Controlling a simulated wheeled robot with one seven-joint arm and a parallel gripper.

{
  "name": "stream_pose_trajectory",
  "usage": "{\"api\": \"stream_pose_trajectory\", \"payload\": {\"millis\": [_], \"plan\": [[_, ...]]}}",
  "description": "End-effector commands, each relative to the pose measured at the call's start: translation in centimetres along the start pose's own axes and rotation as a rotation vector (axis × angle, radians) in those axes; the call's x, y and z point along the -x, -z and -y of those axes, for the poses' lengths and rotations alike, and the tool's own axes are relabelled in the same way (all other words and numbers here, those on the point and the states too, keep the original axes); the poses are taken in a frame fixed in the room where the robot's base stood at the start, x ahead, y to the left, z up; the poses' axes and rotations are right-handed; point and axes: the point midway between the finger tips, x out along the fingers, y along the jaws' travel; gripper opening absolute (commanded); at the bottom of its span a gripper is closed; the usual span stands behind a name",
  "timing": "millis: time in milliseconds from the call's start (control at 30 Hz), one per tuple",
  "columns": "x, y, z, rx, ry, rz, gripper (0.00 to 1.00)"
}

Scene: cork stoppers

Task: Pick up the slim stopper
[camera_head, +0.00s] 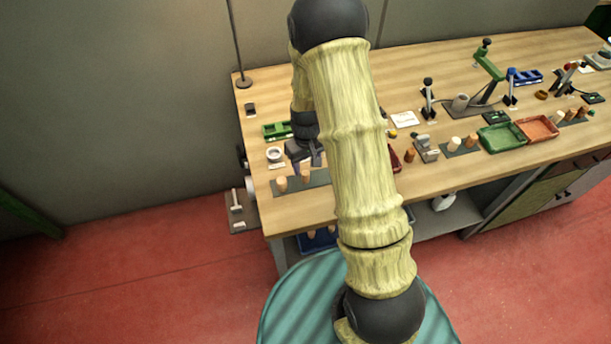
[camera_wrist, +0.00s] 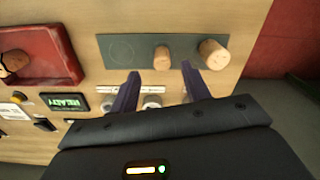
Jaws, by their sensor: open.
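The slim stopper (camera_wrist: 162,58) is a narrow, light-brown cork standing on a grey-green mat (camera_wrist: 122,38) in the wrist view. A thicker cork stopper (camera_wrist: 213,53) stands just to its right on the same mat. In the head view the slim stopper (camera_head: 305,176) is right of the thicker one (camera_head: 281,184), near the bench's left front. My gripper (camera_wrist: 160,71) is open and empty. In the wrist view its two dark fingers point toward the mat, with the slim stopper showing between and beyond their tips. My gripper (camera_head: 307,163) is partly hidden by my arm in the head view.
A dark red tray (camera_wrist: 63,40) holding corks and a small green-lit display (camera_wrist: 65,102) lie left in the wrist view. More trays and tools stand on the bench's right.

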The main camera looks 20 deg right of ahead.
Motion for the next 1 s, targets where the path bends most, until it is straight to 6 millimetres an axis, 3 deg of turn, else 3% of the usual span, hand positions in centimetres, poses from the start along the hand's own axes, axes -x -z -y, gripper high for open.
{"api": "stream_pose_trajectory", "payload": {"millis": [233, 600, 1000], "plan": [[-1.0, -0.1, 0.1, -0.001, 0.001, 0.004, 0.47], [-4.9, -0.1, 0.3, -0.001, 0.001, 0.002, 0.47], [-5.2, 0.0, 0.3, -0.001, 0.0, 0.0, 0.47]]}}
